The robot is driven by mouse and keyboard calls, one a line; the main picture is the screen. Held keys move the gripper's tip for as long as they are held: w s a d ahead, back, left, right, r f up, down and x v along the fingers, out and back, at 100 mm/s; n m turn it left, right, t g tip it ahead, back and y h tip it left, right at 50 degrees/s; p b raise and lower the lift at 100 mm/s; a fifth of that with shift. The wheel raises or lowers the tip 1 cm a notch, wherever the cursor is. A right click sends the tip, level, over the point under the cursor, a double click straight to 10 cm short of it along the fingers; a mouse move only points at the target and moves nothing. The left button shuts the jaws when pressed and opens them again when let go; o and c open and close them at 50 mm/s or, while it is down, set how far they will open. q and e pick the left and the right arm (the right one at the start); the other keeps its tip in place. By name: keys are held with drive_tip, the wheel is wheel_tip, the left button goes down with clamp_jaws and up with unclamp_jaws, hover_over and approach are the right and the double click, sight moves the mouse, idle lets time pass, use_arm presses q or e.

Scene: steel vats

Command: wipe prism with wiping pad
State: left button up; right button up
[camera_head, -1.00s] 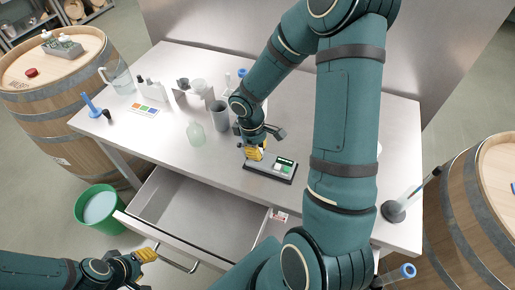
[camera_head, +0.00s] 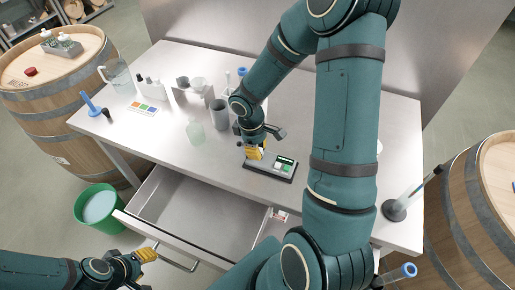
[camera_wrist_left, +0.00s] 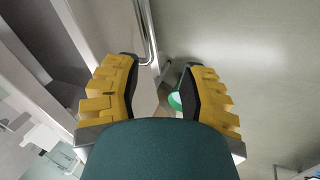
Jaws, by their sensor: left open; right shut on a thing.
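My right gripper (camera_head: 255,153), with yellow fingers, points down at the device's left end. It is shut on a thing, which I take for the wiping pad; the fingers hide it. The prism cannot be made out; the gripper covers that end of the device. My left gripper (camera_head: 148,255) is open and empty at lower left, in front of the drawer. Its two yellow fingers stand apart in the left wrist view (camera_wrist_left: 158,82).
An open, empty drawer (camera_head: 185,205) juts out under the table (camera_head: 330,195). A grey cup (camera_head: 219,116) and a pale beaker (camera_head: 196,133) stand left of my right gripper. A green bucket (camera_head: 99,208) is on the floor. Barrels (camera_head: 60,120) flank the table.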

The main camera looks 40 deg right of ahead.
drive_tip(key=shift+f+b, duration=0.3)
drive_tip(key=shift+f, duration=0.1)
idle(0.4)
drive_tip(key=shift+s+a, duration=0.1)
drive_tip(key=shift+a, duration=0.1)
drive_tip(key=shift+s+a+b, duration=0.15)
drive_tip(key=shift+a+b, duration=0.1)
drive_tip(key=shift+b, duration=0.05)
drive_tip(key=shift+d, duration=0.15)
drive_tip(key=shift+w+d+p, duration=0.35)
drive_tip(key=shift+w+d, duration=0.1)
drive_tip(key=shift+d, duration=0.3)
drive_tip(key=shift+a, duration=0.15)
drive_tip(key=shift+s+a+b, duration=0.45)
drive_tip(key=shift+a, duration=0.3)
drive_tip(key=shift+w+d, duration=0.1)
drive_tip(key=shift+d, duration=0.05)
